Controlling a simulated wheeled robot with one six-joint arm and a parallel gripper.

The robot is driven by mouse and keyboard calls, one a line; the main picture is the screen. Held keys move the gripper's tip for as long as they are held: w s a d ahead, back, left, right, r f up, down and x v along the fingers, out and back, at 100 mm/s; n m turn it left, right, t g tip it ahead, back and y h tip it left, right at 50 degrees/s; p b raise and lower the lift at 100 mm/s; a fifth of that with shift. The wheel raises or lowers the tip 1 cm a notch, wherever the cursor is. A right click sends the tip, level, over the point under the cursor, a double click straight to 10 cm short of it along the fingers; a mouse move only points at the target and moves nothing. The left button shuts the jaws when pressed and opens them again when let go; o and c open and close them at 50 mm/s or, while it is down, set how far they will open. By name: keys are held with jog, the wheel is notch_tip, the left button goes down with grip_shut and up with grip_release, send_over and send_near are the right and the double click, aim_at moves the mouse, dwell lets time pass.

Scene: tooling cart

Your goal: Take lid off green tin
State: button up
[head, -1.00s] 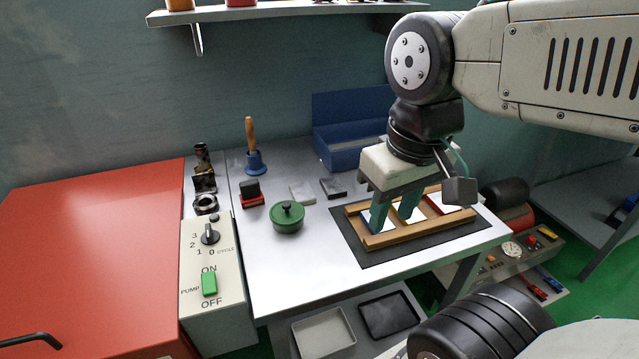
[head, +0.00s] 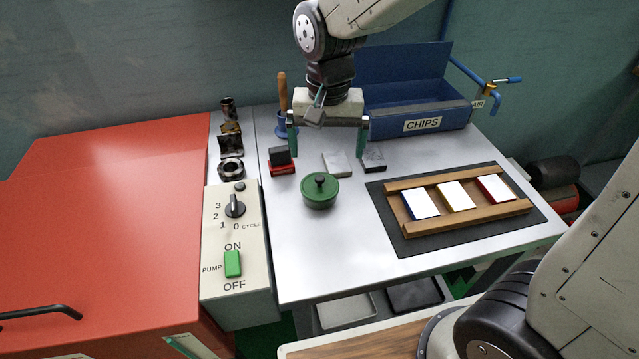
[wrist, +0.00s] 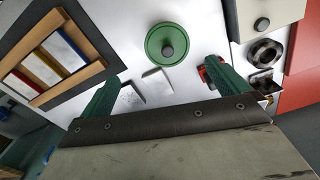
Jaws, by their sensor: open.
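The green tin (head: 320,193) stands upright on the grey cart top, left of the dark mat. Its green lid with a dark round knob (head: 320,180) is on it. In the wrist view the tin (wrist: 168,45) shows from above, beyond and between the two green fingers. My gripper (head: 328,148) is open and empty, above the cart behind the tin and apart from it. The fingers are spread wide in the wrist view (wrist: 160,80).
A dark mat (head: 408,244) with a wooden rack (head: 458,226) lies right. A blue CHIPS bin (head: 425,110) is behind. The control box (head: 236,270) is left.

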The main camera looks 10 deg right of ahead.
aim_at(319, 177)
jog(key=shift+w+a+f, duration=0.3)
jog(key=shift+a+f, duration=0.2)
jog(key=shift+w+a+f, duration=0.1)
jog(key=shift+f, duration=0.25)
notch_tip(319, 177, down, 7)
jog(key=shift+f, duration=0.15)
jog(key=c, duration=1)
